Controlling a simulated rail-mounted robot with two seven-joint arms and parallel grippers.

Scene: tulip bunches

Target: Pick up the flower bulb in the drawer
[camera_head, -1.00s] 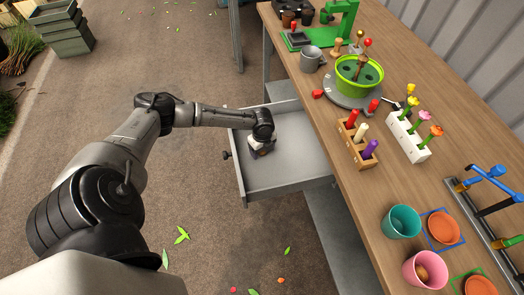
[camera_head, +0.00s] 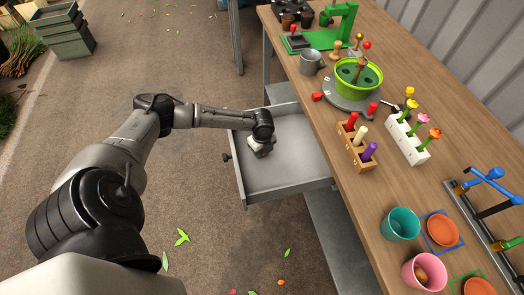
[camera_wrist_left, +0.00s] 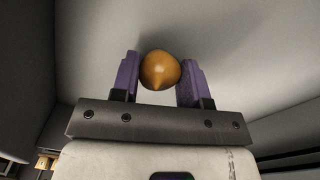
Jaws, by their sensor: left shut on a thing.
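My left gripper (camera_head: 262,152) reaches down into the open grey drawer (camera_head: 290,180) at the side of the workbench. In the left wrist view the left gripper (camera_wrist_left: 160,78) has its two purple fingers on either side of an orange-brown flower bulb (camera_wrist_left: 160,70), shut on it. The bulb's pointed tip faces the camera. The pale drawer floor lies behind it; I cannot tell whether the bulb still touches it. In the head view the bulb is hidden by the gripper. My right gripper is not in view.
The wooden workbench (camera_head: 345,185) holds a green bowl (camera_head: 357,80), a wooden block with coloured pegs (camera_head: 357,142), a white block with flowers (camera_head: 407,138), a teal pot (camera_head: 400,223) and a pink pot (camera_head: 424,271). The floor at left is mostly clear.

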